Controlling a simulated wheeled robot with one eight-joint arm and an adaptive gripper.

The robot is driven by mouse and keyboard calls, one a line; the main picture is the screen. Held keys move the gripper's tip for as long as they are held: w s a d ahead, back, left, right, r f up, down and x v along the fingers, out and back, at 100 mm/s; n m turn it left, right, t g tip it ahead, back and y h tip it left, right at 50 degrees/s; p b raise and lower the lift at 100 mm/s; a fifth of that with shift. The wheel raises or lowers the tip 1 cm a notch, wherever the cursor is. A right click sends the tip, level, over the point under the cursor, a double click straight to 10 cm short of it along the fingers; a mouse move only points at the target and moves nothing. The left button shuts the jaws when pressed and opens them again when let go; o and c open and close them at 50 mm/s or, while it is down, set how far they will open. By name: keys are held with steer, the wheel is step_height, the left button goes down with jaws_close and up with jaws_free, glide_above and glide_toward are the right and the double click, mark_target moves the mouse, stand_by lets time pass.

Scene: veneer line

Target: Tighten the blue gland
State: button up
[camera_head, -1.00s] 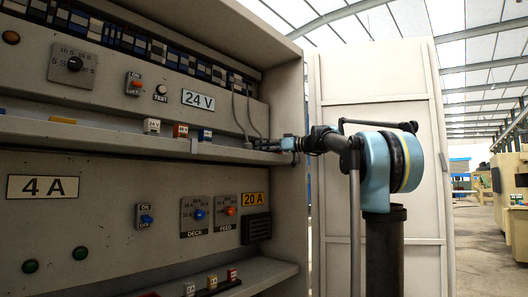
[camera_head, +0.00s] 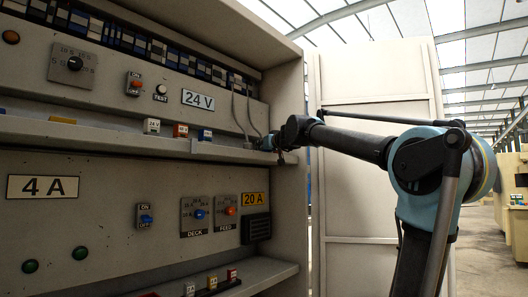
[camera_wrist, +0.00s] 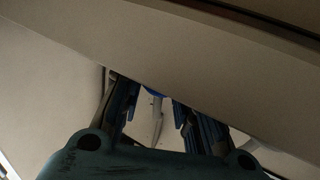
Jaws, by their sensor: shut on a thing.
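The blue gland (camera_wrist: 154,93) shows as a small blue patch between my fingers in the wrist view, most of it hidden by the panel edge and the fingers. A pale grey cable (camera_wrist: 157,114) runs from it. My gripper (camera_head: 268,144) is at the right end of the cabinet's middle ledge, by the foot of two grey cables (camera_head: 248,110). In the head view I cannot tell the gland apart from the gripper's blue parts. In the wrist view my gripper (camera_wrist: 156,101) has one finger on each side of the gland and is shut on it.
The cabinet's right side wall (camera_head: 289,130) stands close beside my gripper. Small white, red and blue blocks (camera_head: 180,131) sit on the ledge to the left. Knobs, switches and labels cover the panels. A pale tall cabinet (camera_head: 380,80) stands behind my arm.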

steer(key=shift+m+t+h, duration=0.8)
steer(key=shift+m+h, duration=0.8)
steer(key=shift+h, duration=0.7)
steer(key=shift+d+h, duration=0.1)
steer(key=shift+h, duration=0.2)
steer(key=o, duration=1.1)
steer(key=s+d, duration=0.1)
steer(key=s, duration=1)
steer(key=shift+s+d, duration=0.35)
steer(key=shift+d, duration=0.05)
